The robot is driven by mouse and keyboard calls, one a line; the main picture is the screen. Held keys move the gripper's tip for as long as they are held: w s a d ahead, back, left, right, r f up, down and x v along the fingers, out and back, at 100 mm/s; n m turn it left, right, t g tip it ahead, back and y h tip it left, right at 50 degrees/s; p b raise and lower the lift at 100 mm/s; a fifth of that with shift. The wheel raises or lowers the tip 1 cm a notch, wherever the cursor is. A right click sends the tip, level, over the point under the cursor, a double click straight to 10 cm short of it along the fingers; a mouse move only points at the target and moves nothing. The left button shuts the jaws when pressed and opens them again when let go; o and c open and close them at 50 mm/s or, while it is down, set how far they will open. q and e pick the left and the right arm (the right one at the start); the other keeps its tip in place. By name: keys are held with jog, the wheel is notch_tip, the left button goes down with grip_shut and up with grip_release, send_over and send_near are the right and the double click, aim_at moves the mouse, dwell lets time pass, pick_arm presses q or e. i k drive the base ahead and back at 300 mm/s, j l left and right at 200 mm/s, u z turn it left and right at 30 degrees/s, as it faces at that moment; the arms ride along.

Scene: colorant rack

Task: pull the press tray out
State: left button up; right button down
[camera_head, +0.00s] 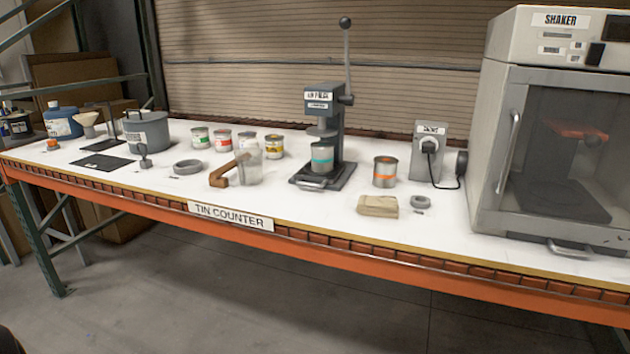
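The tin press (319,99) stands upright on the white counter, with its lever (347,58) pointing up and ending in a dark ball knob. The dark press tray (306,182) lies low at the press's base, with its front lip and handle facing the counter's front edge. A tin with a teal label (322,157) stands on the tray area under the press head and hides part of the tray. Neither of my grippers is in view.
An orange-labelled tin (385,172) and a tan block (378,206) are right of the press. The shaker (550,135) fills the right end. Counter in front of the tray is clear.

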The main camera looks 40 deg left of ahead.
aim_at(306, 173)
jog(key=j, duration=1.05)
jog(key=j+z, duration=0.1)
jog(key=j, duration=0.95)
jog(key=k, duration=0.05)
